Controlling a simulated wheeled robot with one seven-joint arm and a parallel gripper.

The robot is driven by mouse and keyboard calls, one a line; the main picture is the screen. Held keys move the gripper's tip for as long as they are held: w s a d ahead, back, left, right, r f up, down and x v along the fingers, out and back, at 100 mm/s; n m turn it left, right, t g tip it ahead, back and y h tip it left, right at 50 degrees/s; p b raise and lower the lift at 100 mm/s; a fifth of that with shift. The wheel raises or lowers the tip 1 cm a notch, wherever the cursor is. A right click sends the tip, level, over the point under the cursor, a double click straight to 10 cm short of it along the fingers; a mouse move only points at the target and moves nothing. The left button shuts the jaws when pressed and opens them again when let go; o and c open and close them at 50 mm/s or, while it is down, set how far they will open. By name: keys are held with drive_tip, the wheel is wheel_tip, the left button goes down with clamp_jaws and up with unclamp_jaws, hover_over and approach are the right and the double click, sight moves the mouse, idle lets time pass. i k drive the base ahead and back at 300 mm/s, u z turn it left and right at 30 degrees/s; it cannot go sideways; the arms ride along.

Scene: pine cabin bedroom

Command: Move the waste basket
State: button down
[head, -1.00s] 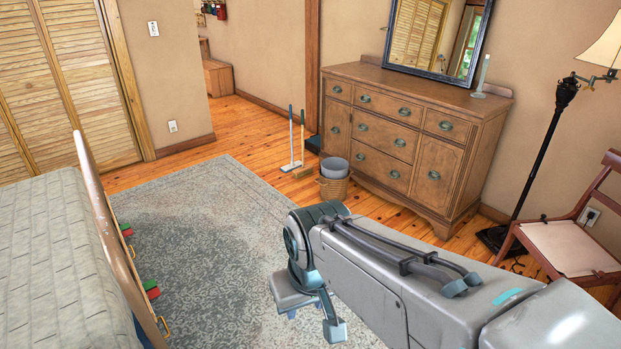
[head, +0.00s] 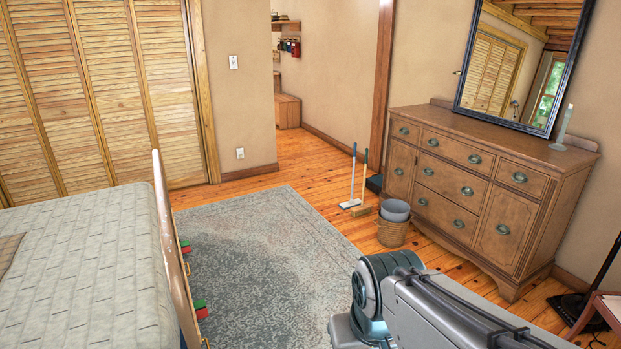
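The waste basket (head: 392,233) looks like a woven tan basket with a grey-blue round bin (head: 396,211) sitting in its top. It stands upright on the wood floor, just in front of the dresser's left end and near the far right edge of the rug. My arm reaches up from the bottom right of the head view, with its wrist part nearer to me than the basket and apart from it. My gripper is below the frame's lower edge, so its fingers are hidden.
A dresser (head: 468,191) with a mirror stands behind the basket. A broom (head: 364,184) and a blue-handled brush (head: 352,178) stand left of it. The rug (head: 265,250) gives open floor. A bed (head: 85,260) fills the left; a doorway (head: 315,150) opens behind.

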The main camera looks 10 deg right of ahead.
sight(389, 235)
drive_tip(key=z, duration=0.35)
drive_tip(key=i, duration=1.5)
drive_tip(key=z, duration=0.7)
drive_tip(key=i, duration=2.05)
drive_tip(key=u, duration=0.2)
drive_tip(key=i, duration=1.75)
drive_tip(key=u, duration=0.3)
